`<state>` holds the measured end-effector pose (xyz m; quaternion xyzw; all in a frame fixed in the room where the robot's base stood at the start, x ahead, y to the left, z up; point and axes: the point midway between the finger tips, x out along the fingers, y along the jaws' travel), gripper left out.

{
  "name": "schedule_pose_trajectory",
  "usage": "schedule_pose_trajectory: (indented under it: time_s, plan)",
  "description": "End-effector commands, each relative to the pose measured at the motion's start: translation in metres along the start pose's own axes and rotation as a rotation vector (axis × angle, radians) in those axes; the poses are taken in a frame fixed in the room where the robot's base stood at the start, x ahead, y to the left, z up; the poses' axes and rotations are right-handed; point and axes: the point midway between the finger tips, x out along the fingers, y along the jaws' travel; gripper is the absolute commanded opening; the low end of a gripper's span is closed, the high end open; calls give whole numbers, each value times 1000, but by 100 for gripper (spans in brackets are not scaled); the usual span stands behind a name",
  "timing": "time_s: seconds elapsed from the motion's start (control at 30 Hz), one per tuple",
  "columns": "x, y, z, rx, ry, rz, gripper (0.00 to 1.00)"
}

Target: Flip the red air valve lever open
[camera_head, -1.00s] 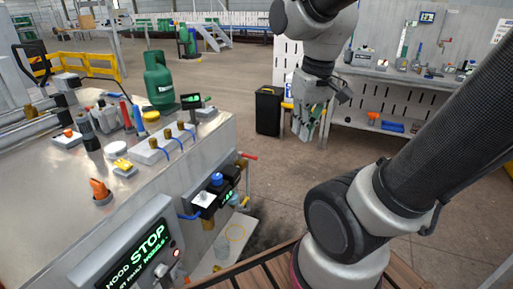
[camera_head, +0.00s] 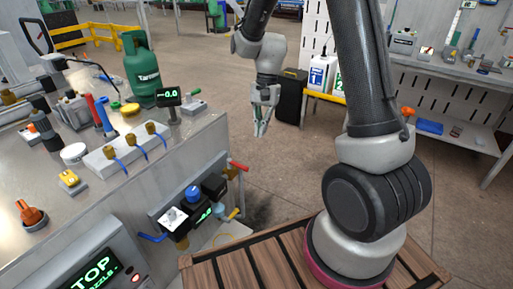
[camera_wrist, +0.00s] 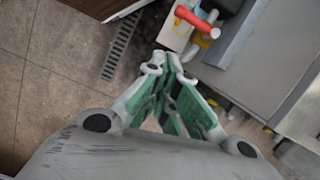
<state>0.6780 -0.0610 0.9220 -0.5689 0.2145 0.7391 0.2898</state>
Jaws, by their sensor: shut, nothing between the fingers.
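The red air valve lever (camera_head: 239,166) sticks out to the right from the end of the machine bench, at the brass valve fittings (camera_head: 232,174). In the wrist view the red lever (camera_wrist: 195,22) lies near the top edge, beside yellow and white parts. My gripper (camera_head: 262,129) points down over the open floor, beyond the lever and apart from it. In the wrist view its green-padded fingers (camera_wrist: 167,65) meet at the tips, with nothing between them. The lever is not hidden by the gripper.
The air unit with a blue knob (camera_head: 193,193) sits on the bench side, left of the lever. A dark bin (camera_head: 291,97) and a shelf bench (camera_head: 420,137) stand behind. The floor (camera_head: 275,165) around the gripper is clear.

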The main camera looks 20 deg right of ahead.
Motion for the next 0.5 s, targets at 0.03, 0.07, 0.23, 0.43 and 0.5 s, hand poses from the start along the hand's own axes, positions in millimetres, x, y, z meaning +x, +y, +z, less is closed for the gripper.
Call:
schedule_pose_trajectory:
  time_s: [0.03,0.07,0.23,0.43,0.5]
  plan:
    - [-4,-6,-2,37,8,-17,0]
    - [-5,-8,-3,59,10,-24,0]
    - [-5,-12,-4,158,11,-39,0]
    - [-6,-12,-4,203,12,-40,0]
    - [-6,-12,-4,204,12,-40,0]
